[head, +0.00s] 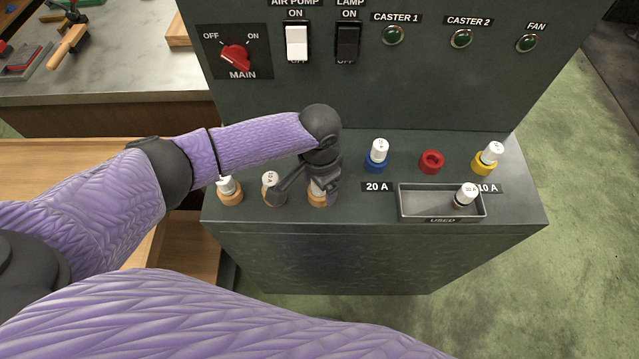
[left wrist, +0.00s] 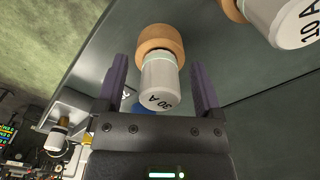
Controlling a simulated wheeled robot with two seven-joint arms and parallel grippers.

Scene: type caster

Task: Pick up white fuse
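Three white fuses stand in wooden-coloured holders along the left of the grey panel's ledge in the head view: a left one (head: 226,186), a middle one (head: 270,184) and a right one (head: 316,187) partly hidden by my left gripper (head: 304,190). In the left wrist view a white fuse marked 30 A (left wrist: 160,85) stands in its holder (left wrist: 160,42) between the two fingers of my left gripper (left wrist: 161,85). The fingers are open, with gaps on both sides of it. A fuse marked 10 A (left wrist: 288,20) is at the upper right. My right gripper is out of view.
A blue socket (head: 376,165) and a yellow socket (head: 481,168) hold white fuses. A red socket (head: 432,162) is empty. A USED tray (head: 425,211) holds a tilted fuse (head: 465,194). The switch panel (head: 450,90) rises behind the ledge. A workbench (head: 110,75) is at left.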

